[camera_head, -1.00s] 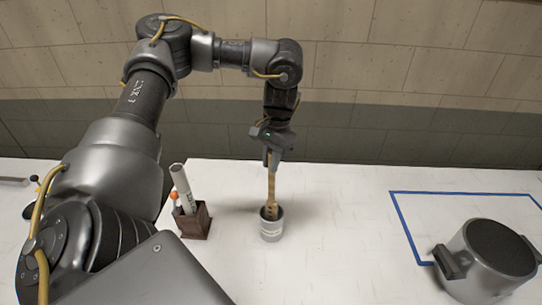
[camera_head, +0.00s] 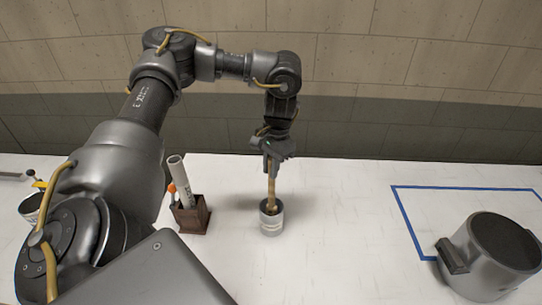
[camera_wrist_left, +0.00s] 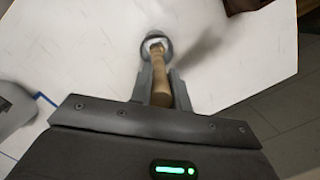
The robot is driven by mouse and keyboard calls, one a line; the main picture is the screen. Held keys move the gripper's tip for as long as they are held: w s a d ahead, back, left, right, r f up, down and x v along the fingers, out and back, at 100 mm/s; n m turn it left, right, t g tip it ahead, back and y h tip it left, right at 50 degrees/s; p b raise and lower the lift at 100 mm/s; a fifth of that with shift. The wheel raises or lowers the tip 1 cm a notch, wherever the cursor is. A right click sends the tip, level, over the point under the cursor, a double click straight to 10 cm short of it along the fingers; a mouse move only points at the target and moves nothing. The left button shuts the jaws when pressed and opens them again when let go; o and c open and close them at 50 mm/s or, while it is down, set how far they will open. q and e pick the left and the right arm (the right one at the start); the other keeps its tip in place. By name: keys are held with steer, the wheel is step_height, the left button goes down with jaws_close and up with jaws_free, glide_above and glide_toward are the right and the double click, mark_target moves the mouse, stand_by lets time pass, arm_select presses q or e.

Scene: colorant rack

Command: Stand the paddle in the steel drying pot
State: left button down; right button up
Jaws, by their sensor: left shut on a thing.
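The wooden paddle (camera_head: 271,190) hangs nearly upright under my left gripper (camera_head: 271,172), which is shut on its upper part. Its lower end is inside the mouth of a small grey steel-looking pot (camera_head: 271,226); whether it touches the bottom is hidden. In the left wrist view, the paddle (camera_wrist_left: 161,80) runs between the fingers of my left gripper (camera_wrist_left: 160,85) toward the pot's round rim (camera_wrist_left: 151,38). My right gripper is not in view.
A brown holder (camera_head: 194,219) with a pale tube (camera_head: 180,172) and an orange-tipped item stands left of the pot. A large lidded grey pot (camera_head: 487,262) stands at the right, by a blue taped outline (camera_head: 398,205). White table between is clear.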

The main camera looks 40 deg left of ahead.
arm_select(q)
steer(key=c, duration=1.3)
jaws_free()
steer(key=shift+o, duration=0.2)
steer(key=shift+r, duration=0.1)
step_height(320, 180, up, 10)
steer(key=w+b, duration=0.1)
steer(key=shift+w+r, duration=0.25)
steer(key=shift+w, duration=0.05)
steer(key=shift+d, duration=0.15)
